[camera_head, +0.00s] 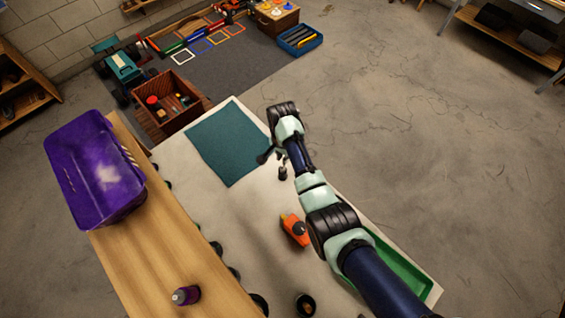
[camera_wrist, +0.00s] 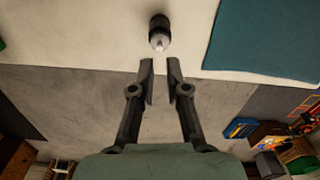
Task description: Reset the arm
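My arm reaches over the white table (camera_head: 200,170) from the lower right of the head view. My gripper (camera_head: 266,156) is over the table near the right edge of the teal mat. In the wrist view my gripper (camera_wrist: 160,68) has its two fingers apart with a narrow empty gap between them. A small dark bottle-like item with a pale tip (camera_wrist: 159,34) stands just beyond the fingertips, apart from them. What looks like the same item (camera_head: 283,173) shows beside my arm in the head view.
The teal mat (camera_head: 228,142) lies on the table. An orange item (camera_head: 294,229) and a green tray (camera_head: 418,274), partly hidden by my arm, lie nearer. Right floor is clear.

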